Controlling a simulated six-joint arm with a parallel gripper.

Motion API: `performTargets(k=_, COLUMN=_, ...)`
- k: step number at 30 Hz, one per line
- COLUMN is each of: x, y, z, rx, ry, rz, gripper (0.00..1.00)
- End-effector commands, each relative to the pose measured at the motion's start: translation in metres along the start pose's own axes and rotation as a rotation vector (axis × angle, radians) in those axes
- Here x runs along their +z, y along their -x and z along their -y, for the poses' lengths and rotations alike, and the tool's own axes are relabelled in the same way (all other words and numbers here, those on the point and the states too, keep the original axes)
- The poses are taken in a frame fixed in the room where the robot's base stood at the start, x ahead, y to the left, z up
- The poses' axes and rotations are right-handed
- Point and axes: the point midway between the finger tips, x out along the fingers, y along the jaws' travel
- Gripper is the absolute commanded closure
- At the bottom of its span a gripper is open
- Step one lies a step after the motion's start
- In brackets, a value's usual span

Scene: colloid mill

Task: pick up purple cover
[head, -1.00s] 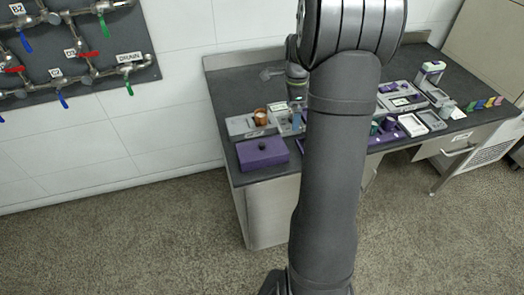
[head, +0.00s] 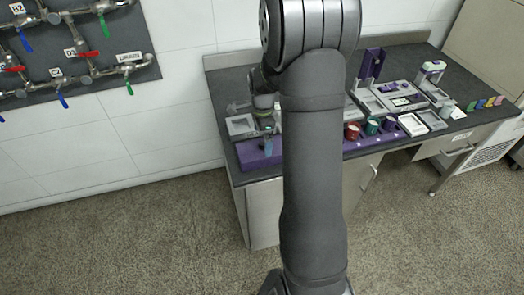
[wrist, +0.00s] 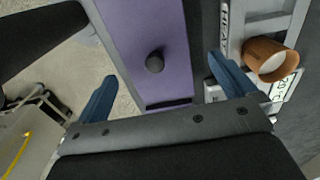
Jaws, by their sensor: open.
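The purple cover (wrist: 145,30) is a flat slab with a dark round knob (wrist: 155,62), seen from above in the wrist view. In the head view the cover (head: 248,156) lies at the front left corner of the bench, partly hidden by my arm. My gripper (wrist: 165,92) is open above it, with blue fingertips on either side of the knob. Nothing is between the fingers at their tips, and the height above the knob is hard to tell. In the head view my gripper (head: 266,128) is over the cover, small and partly hidden.
A brown cup (wrist: 285,67) stands in a grey holder beside the cover. Red and green cups (head: 372,127) sit in a purple rack to the right. A tall purple piece (head: 370,65) stands farther back. Valves (head: 75,55) hang on the left wall.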

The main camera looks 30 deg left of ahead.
Motion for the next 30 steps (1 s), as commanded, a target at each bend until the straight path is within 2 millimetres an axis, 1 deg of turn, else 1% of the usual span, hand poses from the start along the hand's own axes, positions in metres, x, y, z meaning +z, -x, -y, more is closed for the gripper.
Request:
performTargets(k=1, x=0.0, y=-0.004, z=0.0, rx=0.001, ry=0.0, rz=0.0, gripper=0.0)
performTargets(k=5, x=0.0, y=-0.011, z=-0.001, rx=0.001, ry=0.0, rz=0.0, gripper=0.0)
performTargets(k=8, x=0.002, y=-0.024, z=-0.004, rx=0.003, ry=0.0, rz=0.0, gripper=0.0)
performTargets(k=12, x=0.004, y=-0.045, z=-0.006, rx=0.003, ry=0.0, rz=0.0, gripper=0.0)
performTargets(k=15, x=0.004, y=-0.056, z=-0.006, rx=0.002, ry=0.0, rz=0.0, gripper=0.0)
performTargets(k=18, x=0.004, y=-0.059, z=-0.005, rx=0.0, ry=0.0, rz=0.0, gripper=0.0)
performTargets(k=24, x=0.004, y=-0.059, z=-0.005, rx=0.0, ry=0.0, rz=0.0, gripper=0.0)
performTargets(k=29, x=0.004, y=-0.059, z=-0.005, rx=0.0, ry=0.0, rz=0.0, gripper=0.31)
performTargets(k=30, x=0.004, y=-0.059, z=-0.005, rx=0.0, ry=0.0, rz=0.0, gripper=0.39)
